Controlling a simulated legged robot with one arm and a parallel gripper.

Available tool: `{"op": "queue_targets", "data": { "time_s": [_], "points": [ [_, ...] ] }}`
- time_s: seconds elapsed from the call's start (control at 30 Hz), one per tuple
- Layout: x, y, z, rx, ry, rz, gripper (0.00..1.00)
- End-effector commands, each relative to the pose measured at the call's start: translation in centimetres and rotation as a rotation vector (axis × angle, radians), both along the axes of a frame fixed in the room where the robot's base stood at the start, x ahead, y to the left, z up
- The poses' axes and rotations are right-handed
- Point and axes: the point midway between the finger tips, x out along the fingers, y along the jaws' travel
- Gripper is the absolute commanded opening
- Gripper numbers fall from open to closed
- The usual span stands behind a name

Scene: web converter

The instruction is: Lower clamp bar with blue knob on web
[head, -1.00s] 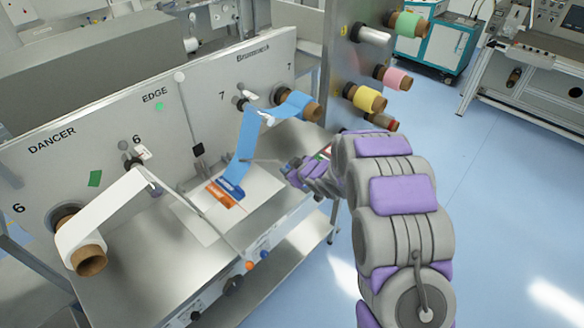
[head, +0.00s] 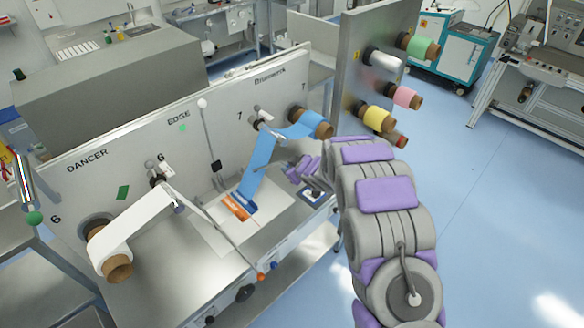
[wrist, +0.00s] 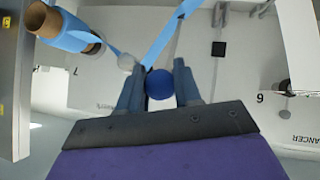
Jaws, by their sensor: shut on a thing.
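The blue knob (wrist: 160,85) is a round ball between the two fingers of my gripper (wrist: 159,68) in the wrist view. My gripper is shut on it. In the head view my gripper (head: 305,170) is right of the blue web, above the table's right part; the knob and its clamp bar cannot be made out there. The blue web (head: 262,160) runs from the roll (head: 318,124) down onto a white plate (head: 212,226). It also shows in the wrist view (wrist: 165,38). The web's lower end lies by an orange strip (head: 236,207).
A white-knobbed bar (head: 203,104) stands upright against the panel. A white web roll (head: 117,264) is at left. Coloured rolls (head: 378,118) stick out at right. Floor at right is clear.

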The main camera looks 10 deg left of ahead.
Motion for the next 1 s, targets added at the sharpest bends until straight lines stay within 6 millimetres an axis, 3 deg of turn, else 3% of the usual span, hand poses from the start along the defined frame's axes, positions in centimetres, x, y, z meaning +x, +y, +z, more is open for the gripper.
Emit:
{"op": "queue_targets", "data": {
  "time_s": [0.33,0.37,0.57,1.0],
  "points": [
    [0.06,0.12,0.12,0.002,-0.003,0.002,0.0],
    [0.06,0.11,0.13,0.002,-0.003,0.002,0.35],
    [0.02,0.07,0.1,0.002,-0.002,0.001,0.54],
    [-0.52,-0.54,0.66,0.002,-0.002,0.0,0.56]
  ]
}}
